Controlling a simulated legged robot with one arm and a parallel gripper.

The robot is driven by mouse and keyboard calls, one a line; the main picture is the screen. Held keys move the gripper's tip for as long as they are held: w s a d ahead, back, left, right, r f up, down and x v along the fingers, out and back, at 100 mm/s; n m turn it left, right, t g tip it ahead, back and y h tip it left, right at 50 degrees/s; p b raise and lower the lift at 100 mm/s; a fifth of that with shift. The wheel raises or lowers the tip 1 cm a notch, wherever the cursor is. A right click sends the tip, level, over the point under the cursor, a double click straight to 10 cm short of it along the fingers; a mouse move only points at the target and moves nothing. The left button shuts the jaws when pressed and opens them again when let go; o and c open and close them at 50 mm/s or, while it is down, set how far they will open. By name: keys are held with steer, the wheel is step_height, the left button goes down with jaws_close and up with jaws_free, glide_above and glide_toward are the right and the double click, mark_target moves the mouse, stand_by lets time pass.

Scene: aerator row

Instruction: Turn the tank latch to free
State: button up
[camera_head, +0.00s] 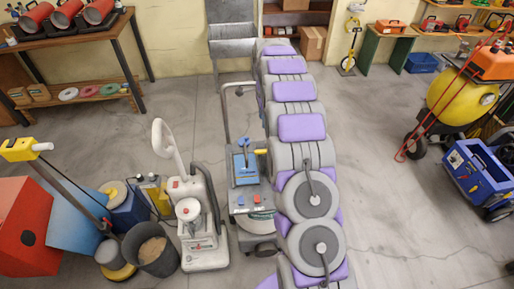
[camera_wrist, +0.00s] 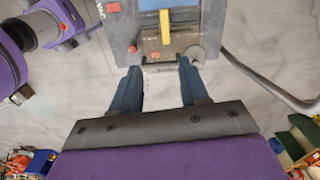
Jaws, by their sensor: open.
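A grey machine (camera_wrist: 130,30) with a blue panel is at the top of the wrist view. A yellow lever (camera_wrist: 165,28), which looks like the tank latch, stands on its face, pointing roughly straight down the picture. A small red-orange button (camera_wrist: 132,49) and a round grey knob (camera_wrist: 197,53) flank it. My gripper (camera_wrist: 160,88) is open and empty, its two blue fingers pointing at the machine just below the lever. In the head view, a grey machine with a blue top (camera_head: 244,168) stands left of my arm, which hides my gripper there.
A bent grey handle tube (camera_wrist: 265,95) runs along the right of the wrist view. In the head view, a white upright machine (camera_head: 205,240) and a dark bucket (camera_head: 152,250) stand to the left. A blue cart (camera_head: 478,175) is at the far right. Open floor lies right of my arm.

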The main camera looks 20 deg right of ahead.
mark_target(263, 150)
steer(key=shift+m, duration=0.4)
steer(key=f, duration=0.6)
steer(key=f+b, duration=0.1)
steer(key=f, duration=0.5)
steer(key=w+f+b, duration=0.1)
steer(key=f, duration=0.5)
steer(key=shift+d+f, duration=0.1)
steer(key=shift+f, duration=0.15)
jaws_close()
